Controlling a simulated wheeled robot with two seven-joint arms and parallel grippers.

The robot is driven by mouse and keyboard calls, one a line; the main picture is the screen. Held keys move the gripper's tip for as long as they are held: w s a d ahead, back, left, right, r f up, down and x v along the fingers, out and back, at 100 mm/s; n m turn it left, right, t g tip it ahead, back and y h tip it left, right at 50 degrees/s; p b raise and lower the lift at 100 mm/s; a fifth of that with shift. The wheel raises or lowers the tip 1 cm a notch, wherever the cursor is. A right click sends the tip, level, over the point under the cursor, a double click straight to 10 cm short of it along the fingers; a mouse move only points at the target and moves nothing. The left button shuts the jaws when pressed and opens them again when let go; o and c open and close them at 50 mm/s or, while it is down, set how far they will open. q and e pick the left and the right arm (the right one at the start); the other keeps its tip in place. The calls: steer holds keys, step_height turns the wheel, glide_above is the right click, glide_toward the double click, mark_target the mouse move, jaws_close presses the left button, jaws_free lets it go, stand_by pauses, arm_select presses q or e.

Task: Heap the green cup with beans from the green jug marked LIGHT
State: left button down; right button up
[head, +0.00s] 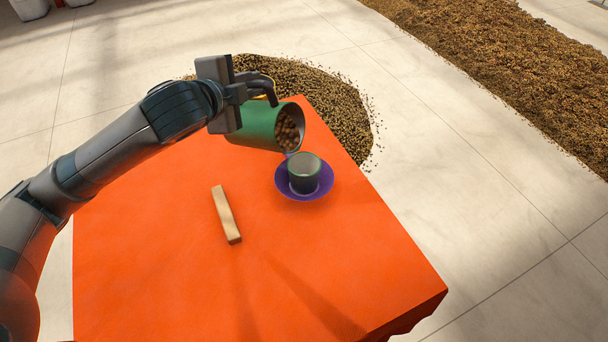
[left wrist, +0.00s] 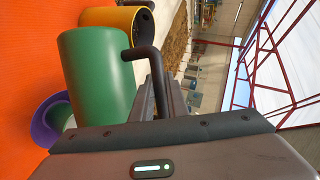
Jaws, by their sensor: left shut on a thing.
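The green jug (head: 258,126) is tilted, its mouth towards the right, with brown beans (head: 289,131) showing inside near the rim. My left gripper (head: 262,90) is shut on its dark handle, which shows in the left wrist view (left wrist: 147,58). The LIGHT mark does not show. The green cup (head: 304,184) stands upright below and right of the jug's mouth, on a purple saucer (head: 324,187). Its pale inside shows no beans that I can make out. In the left wrist view the jug (left wrist: 98,75) partly hides the cup and the saucer (left wrist: 42,128). My right gripper is not in view.
A wooden block (head: 226,215) lies on the orange table (head: 320,250), left of the saucer. The table's front is clear. Bean heaps (head: 345,105) lie on the floor beyond.

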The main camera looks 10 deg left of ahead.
arm_select(q)
steer(key=shift+r, duration=0.1)
steer(key=shift+s+d+r+m+y, duration=0.2)
steer(key=shift+d+r+m, duration=0.15)
steer(key=shift+d, duration=0.2)
steer(key=shift+s+d+r+m+y, duration=0.15)
steer(key=shift+d+r+m, duration=0.1)
steer(key=shift+d+r, duration=0.2)
steer(key=shift+s+d+r, duration=0.1)
steer(key=shift+d, duration=0.1)
steer(key=shift+s+d+r+m+t+y, duration=0.2)
steer(key=shift+d+m+t, duration=0.1)
steer(key=shift+d, duration=0.1)
steer(key=shift+s+d+r+m+t+y, duration=0.1)
steer(key=shift+d+r+m+t+y, duration=0.1)
steer(key=shift+d+m, duration=0.15)
